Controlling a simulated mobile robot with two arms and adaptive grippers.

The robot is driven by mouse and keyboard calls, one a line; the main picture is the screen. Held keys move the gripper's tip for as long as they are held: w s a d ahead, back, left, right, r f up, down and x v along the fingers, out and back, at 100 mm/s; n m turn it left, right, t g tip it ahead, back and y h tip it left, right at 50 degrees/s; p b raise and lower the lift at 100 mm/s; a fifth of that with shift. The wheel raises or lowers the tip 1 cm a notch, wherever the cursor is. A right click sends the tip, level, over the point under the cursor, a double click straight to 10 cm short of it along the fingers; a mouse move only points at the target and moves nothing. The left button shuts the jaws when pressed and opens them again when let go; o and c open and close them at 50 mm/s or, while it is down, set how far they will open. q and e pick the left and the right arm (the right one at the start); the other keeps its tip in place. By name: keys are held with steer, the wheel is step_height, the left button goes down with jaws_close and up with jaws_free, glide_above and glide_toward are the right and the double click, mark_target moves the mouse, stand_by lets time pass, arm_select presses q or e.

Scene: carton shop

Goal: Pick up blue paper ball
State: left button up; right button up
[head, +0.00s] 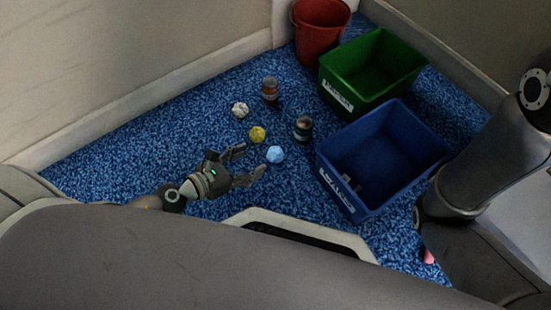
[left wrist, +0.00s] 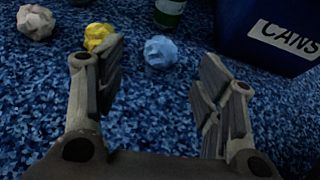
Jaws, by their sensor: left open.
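The light blue paper ball (head: 276,154) lies on the blue carpet in the head view, just beyond the fingertips of my left gripper (head: 250,162). In the left wrist view the blue paper ball (left wrist: 160,51) is ahead of the gap between the two fingers (left wrist: 165,85). My left gripper is open and empty, low over the carpet. It does not touch the ball. My right gripper is not in view.
The blue bin (head: 327,172), labelled CANS in the wrist view, stands right. A green bin (head: 338,96) and red bucket (head: 318,40) stand behind.

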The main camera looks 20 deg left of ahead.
mark_target(272, 153)
arm_select(q)
steer(key=p+x, duration=0.1)
steer(key=x, duration=0.3)
steer(key=shift+w+d, duration=0.1)
steer(key=shift+s+f+x, duration=0.1)
steer(key=shift+f+x, duration=0.05)
steer(key=shift+x, duration=1.45)
steer(key=shift+s+f+x, duration=0.1)
steer(key=shift+x, duration=1.45)
steer(key=shift+d, duration=0.1)
steer(key=c, duration=0.7)
